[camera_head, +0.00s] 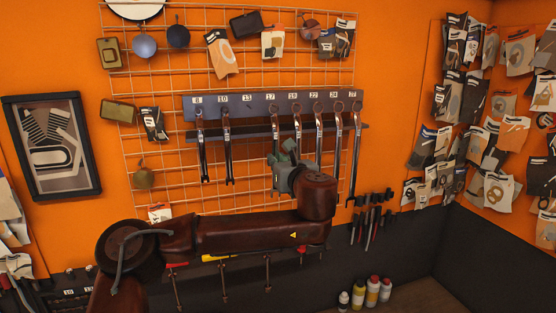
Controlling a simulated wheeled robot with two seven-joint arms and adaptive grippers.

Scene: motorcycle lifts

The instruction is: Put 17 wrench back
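A dark rack (262,101) with number labels hangs on the wire grid, and wrenches hang from it. The 17 wrench (275,126) is upright at the rack below the label 17, its top near the hooks. Its lower part is hidden behind my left gripper (280,153). The gripper is at the wrench's shaft, pointing toward the wall. The fingers are small and partly hidden, so I cannot tell whether they are closed on the shaft or around it. My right gripper is not in view.
Wrenches hang close by on the right, the 19 wrench (298,135) nearest. The 10 wrench (228,150) hangs to the left, with a gap under label 13. T-handle tools (224,280) hang below my arm. Bottles (372,291) stand at the lower right.

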